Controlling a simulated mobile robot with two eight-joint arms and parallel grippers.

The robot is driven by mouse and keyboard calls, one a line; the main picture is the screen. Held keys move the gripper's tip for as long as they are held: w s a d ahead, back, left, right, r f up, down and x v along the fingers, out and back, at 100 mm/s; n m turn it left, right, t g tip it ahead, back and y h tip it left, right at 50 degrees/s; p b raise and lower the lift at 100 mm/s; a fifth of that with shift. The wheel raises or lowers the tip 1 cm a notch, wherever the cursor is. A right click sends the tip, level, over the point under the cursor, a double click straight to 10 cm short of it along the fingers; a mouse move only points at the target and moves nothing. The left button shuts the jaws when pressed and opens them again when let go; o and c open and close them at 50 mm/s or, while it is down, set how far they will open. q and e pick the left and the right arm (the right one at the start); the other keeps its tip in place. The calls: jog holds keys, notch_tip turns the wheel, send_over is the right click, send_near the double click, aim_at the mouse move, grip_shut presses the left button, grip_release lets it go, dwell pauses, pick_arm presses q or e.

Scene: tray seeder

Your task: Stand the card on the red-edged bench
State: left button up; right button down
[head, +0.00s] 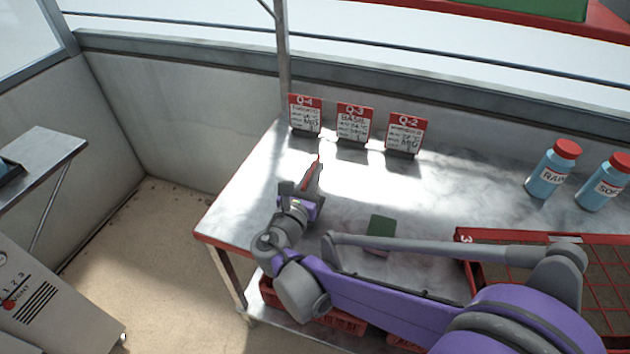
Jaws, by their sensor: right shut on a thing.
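The red-edged bench (215,238) has a pale worn metal top and fills the middle and right of the head view. My right gripper (316,172) is over its left part, shut on a thin red-edged card (318,161). That card shows almost edge-on, so its face cannot be read. I cannot tell whether it touches the bench top. Beyond it, three red-topped cards stand in dark holders along the back: Q-4 (305,114), Q-3 (353,122) and Q-2 (405,133). My left gripper is not in view.
Two blue bottles with red caps, (546,178) and (610,189), stand at the back right. A red mesh tray (480,235) lies at the right. A small green item (380,227) lies behind my forearm. A metal post (282,60) rises at the back left corner.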

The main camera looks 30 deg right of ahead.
jog(key=shift+f+b, duration=0.3)
jog(key=shift+f, duration=1.05)
jog(key=shift+f, duration=0.15)
jog(key=c, duration=1)
grip_release()
jog(key=shift+r, duration=0.25)
jog(key=p+v, duration=0.1)
jog(key=v, duration=1.1)
jog(key=shift+f, duration=0.1)
